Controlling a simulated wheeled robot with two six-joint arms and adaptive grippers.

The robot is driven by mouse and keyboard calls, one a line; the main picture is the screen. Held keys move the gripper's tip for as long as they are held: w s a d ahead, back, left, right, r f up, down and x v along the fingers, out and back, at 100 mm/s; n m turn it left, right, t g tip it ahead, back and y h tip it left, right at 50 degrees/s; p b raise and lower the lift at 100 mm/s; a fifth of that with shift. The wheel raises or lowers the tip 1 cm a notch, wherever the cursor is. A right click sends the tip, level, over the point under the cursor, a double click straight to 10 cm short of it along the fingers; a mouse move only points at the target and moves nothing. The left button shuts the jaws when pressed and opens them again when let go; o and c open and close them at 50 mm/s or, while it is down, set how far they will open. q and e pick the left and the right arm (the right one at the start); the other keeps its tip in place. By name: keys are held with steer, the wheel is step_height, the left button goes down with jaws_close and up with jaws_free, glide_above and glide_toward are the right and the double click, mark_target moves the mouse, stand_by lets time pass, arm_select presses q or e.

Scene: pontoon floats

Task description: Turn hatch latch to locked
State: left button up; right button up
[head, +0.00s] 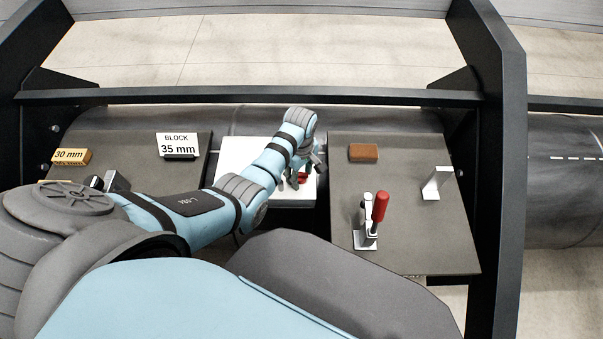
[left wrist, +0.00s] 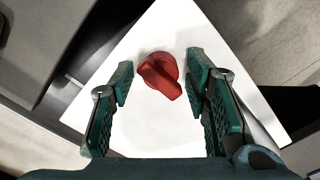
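The hatch latch is a red rotary knob (left wrist: 160,76) on a white hatch panel (left wrist: 185,30). In the left wrist view its ridge points down and slightly right. In the head view the knob (head: 302,177) is partly hidden by my left arm, and the white panel (head: 250,150) lies between two dark boards. My left gripper (left wrist: 160,82) is open, with one green-padded finger on each side of the knob. I see a gap between each finger and the knob. Whether the fingertips are level with the knob is unclear. My right gripper is not in either view.
The right board (head: 430,240) carries a toggle clamp with a red handle (head: 380,207), a brown block (head: 363,152) and a metal bracket (head: 436,184). The left board holds a "BLOCK 35 mm" sign (head: 178,145) and a "30 mm" block (head: 71,156). Black frame bars (head: 260,95) surround the boards.

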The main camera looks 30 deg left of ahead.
arm_select(q)
steer(key=c, duration=0.6)
steer(key=shift+d, duration=0.15)
steer(key=shift+c, duration=1)
steer(key=shift+r+m, duration=0.15)
steer(key=shift+m, duration=0.15)
steer(key=shift+m+p, duration=1.05)
steer(key=shift+m, duration=0.15)
steer(key=m+p, duration=0.1)
steer(key=m, duration=0.2)
steer(key=shift+w+m, duration=0.1)
steer(key=shift+m, duration=0.2)
steer(key=m+p, duration=0.1)
steer(key=m, duration=0.4)
steer(key=shift+m+p, duration=0.3)
steer(key=shift+p, duration=0.05)
jaws_close()
steer(key=shift+o, duration=0.2)
jaws_free()
steer(key=m, duration=0.5)
steer(key=shift+m+p, duration=0.3)
steer(key=shift+m, duration=0.1)
